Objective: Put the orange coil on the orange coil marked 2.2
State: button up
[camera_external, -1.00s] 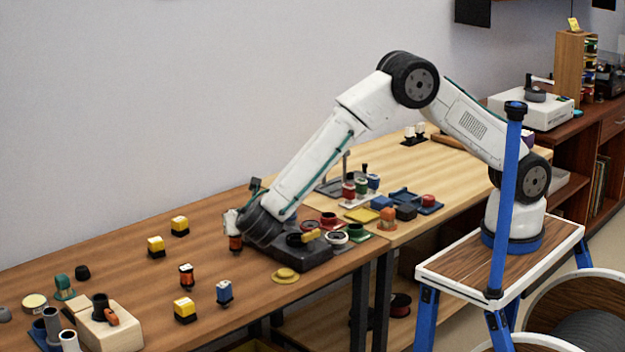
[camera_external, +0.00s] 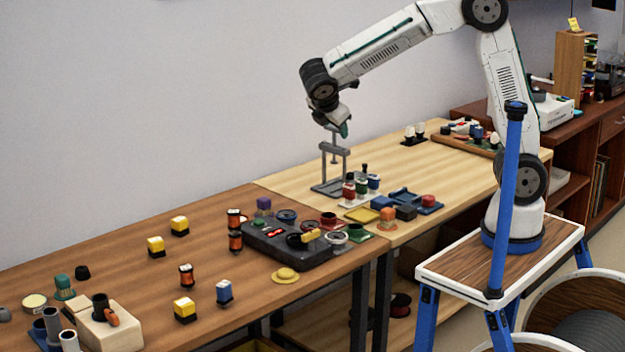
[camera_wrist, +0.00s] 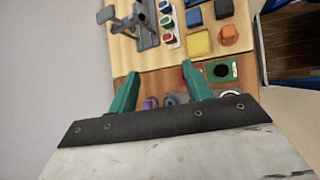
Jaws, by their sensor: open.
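Three orange coils with dark ends show on the brown table in the external view. One orange coil (camera_external: 234,219) appears directly above a second orange coil (camera_external: 235,241) in the picture; it looks stacked on it, but I cannot fully rule out that it stands just behind. A third orange coil (camera_external: 186,277) stands apart, nearer the front. The marking 2.2 is not readable on any of them. My gripper (camera_external: 342,128) is high above the back of the tables, clear of the coils. In the wrist view my gripper (camera_wrist: 160,70) has its green fingers apart with nothing between them.
A dark station box (camera_external: 290,245) stands right of the coil pair. Yellow blocks (camera_external: 156,246) and a blue block (camera_external: 224,292) stand around. A grey stand (camera_external: 335,160) rises from the lighter table below my gripper. The brown table's back left is clear.

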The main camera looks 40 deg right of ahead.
jog(key=s+d+r+m+g+y, duration=0.1)
jog(key=s+d+r+m, duration=0.15)
jog(key=d, duration=0.25)
jog(key=s+d+r+m+g, duration=0.1)
jog(key=s+d+m, duration=0.15)
jog(key=d, duration=0.25)
jog(key=s+d+m+y, duration=0.2)
jog(key=s+d+m, duration=0.1)
jog(key=s, duration=0.4)
jog(key=s+d+f+m+y, duration=0.1)
jog(key=s+d+m+y, duration=0.1)
jog(key=s+d+m, duration=0.2)
jog(key=s+d+f+m+y, duration=0.1)
jog(key=s+m, duration=0.4)
jog(key=s, duration=0.5)
jog(key=d+y, duration=0.1)
jog(key=d, duration=0.1)
jog(key=shift+s+d, duration=0.3)
jog(key=shift+d, duration=0.1)
